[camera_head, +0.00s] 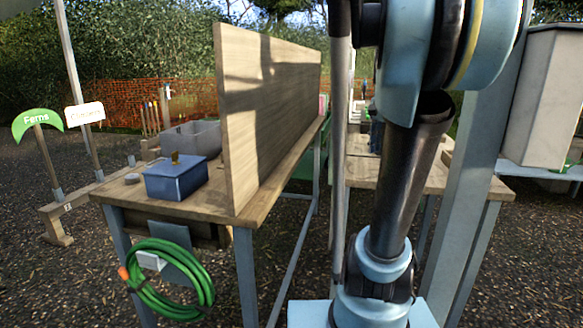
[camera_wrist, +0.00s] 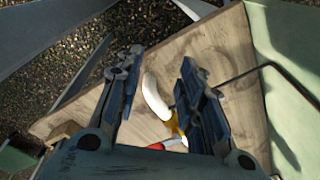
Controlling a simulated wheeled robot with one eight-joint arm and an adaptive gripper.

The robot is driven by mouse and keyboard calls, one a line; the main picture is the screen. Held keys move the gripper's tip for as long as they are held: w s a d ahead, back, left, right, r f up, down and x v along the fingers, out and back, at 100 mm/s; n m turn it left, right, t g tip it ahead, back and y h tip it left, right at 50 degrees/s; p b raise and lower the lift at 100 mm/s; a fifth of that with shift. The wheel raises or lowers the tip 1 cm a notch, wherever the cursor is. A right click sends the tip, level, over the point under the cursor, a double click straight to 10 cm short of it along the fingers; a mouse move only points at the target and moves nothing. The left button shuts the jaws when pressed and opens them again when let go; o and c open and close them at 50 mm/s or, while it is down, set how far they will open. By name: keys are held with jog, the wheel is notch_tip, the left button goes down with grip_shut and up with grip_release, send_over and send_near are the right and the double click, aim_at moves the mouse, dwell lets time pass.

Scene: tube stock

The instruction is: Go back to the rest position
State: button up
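My gripper (camera_wrist: 159,62) shows in the wrist view with its two dark fingers spread apart and nothing held between them. Beyond the fingers is a wooden tabletop (camera_wrist: 220,45). A curved white thing (camera_wrist: 152,95) with a yellow part (camera_wrist: 174,128) lies on it, seen through the gap, with a small red thing (camera_wrist: 156,146) near the gripper's base. In the head view my arm stands upright and folded at the right of centre, and my gripper is out of view.
A wooden bench (camera_head: 120,192) with a tall wooden panel (camera_head: 262,110) stands left of my arm. It carries a blue box (camera_head: 176,182) and a grey bin (camera_head: 190,140). A green hose (camera_head: 200,275) hangs at its front. Another wooden table (camera_head: 362,172) stands behind my arm.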

jog(key=s+a+f+n, duration=0.3)
jog(key=s+f+n, duration=0.1)
jog(key=f, duration=0.3)
jog(key=s+a+f+n, duration=0.3)
jog(key=s+f+n, duration=0.1)
jog(key=s+f, duration=0.3)
jog(key=s+a+f+n+t, duration=0.1)
jog(key=s+a+f+n, duration=0.2)
jog(key=s+f, duration=0.3)
notch_tip(320, 180, down, 3)
jog(key=shift+a+r+n, duration=0.1)
jog(key=shift+a+n, duration=0.15)
jog(key=shift+n, duration=0.15)
jog(key=shift+w+f, duration=0.2)
jog(key=shift+w, duration=0.25)
jog(key=shift+s, duration=0.15)
